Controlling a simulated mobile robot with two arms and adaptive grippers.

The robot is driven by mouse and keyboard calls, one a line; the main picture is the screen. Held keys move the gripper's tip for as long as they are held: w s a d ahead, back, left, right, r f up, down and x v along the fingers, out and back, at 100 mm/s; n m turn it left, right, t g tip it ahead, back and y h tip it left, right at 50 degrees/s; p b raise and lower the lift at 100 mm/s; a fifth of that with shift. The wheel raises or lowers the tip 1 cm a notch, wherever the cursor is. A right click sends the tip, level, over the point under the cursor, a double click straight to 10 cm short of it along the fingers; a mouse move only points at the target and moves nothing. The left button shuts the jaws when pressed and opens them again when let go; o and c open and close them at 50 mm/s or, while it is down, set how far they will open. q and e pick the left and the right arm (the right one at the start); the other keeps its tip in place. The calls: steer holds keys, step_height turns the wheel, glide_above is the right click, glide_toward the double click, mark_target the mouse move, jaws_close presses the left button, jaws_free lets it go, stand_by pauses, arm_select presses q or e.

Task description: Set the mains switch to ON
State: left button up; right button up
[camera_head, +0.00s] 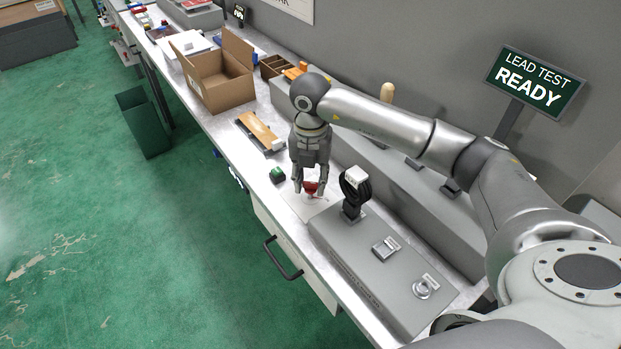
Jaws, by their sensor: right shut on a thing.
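A grey box (345,270) on the bench has a switch with a pale plate (386,248) on its top and a round silver knob (424,288) nearer its front right end. I cannot read their labels or tell which is the mains switch or how it is set. My right gripper (309,189) points down just beyond the box's far end, apart from both controls. It is shut on a small red thing (311,187), partly hidden by the fingers. My left gripper is not in view.
A black coiled cable with a white plug (355,178) stands on the box's far end. Farther along are a wooden-topped piece (258,130) and an open cardboard box (222,85). A sign (535,82) reads "LEAD TEST READY".

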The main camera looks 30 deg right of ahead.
mark_target(311, 183)
steer(key=shift+w+r, duration=0.1)
steer(key=shift+r, duration=0.05)
steer(key=o, duration=1)
step_height(311, 183, up, 12)
steer(key=shift+f, duration=0.1)
stand_by(0.5)
